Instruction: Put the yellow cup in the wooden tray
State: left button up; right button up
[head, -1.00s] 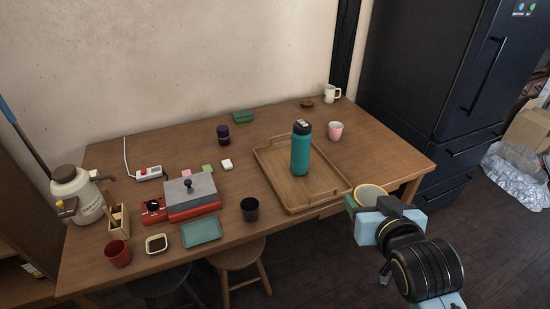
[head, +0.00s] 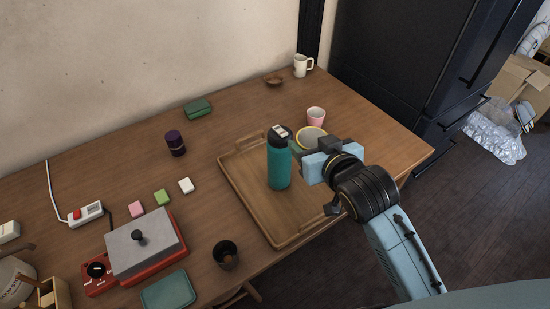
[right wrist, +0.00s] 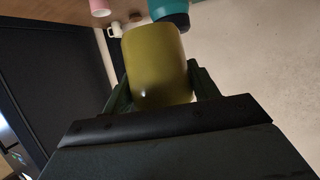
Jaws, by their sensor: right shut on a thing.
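The yellow cup (head: 311,137) is held in my right gripper (head: 303,151), beside the teal bottle and over the tray's right side or just past it; I cannot tell its exact height. In the right wrist view the yellow cup (right wrist: 157,66) fills the space between the fingers. The wooden tray (head: 240,188) lies on the table with a low rim and handles. A teal bottle (head: 279,166) with a black lid stands upright in it. My left gripper is out of view.
A pink cup (head: 316,116) stands close behind the yellow cup. A white mug (head: 302,65) and small brown bowl (head: 274,80) are at the back. A dark cup (head: 226,255) stands left of the tray. The table's right end (head: 400,150) is clear.

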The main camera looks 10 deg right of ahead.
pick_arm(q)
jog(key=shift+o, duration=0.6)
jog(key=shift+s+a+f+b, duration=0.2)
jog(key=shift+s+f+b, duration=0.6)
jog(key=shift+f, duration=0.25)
pick_arm(e)
notch_tip(320, 180, down, 7)
jog(key=w+a+n+y, duration=0.2)
jog(key=g+y+b, duration=0.1)
jog(key=b, duration=0.1)
send_over(296, 204)
notch_tip(296, 204, down, 10)
jog(key=shift+d+f+n, duration=0.1)
jog(key=shift+f+n, duration=0.2)
jog(key=shift+f, duration=0.35)
notch_tip(296, 204, down, 3)
jog(key=shift+f+b, duration=0.1)
jog(key=shift+b, duration=0.7)
jog(key=shift+f, duration=0.3)
jog(key=o, duration=1)
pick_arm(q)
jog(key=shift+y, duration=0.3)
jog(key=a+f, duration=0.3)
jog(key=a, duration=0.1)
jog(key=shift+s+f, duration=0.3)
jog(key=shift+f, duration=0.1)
pick_arm(e)
jog(key=shift+o, duration=0.2)
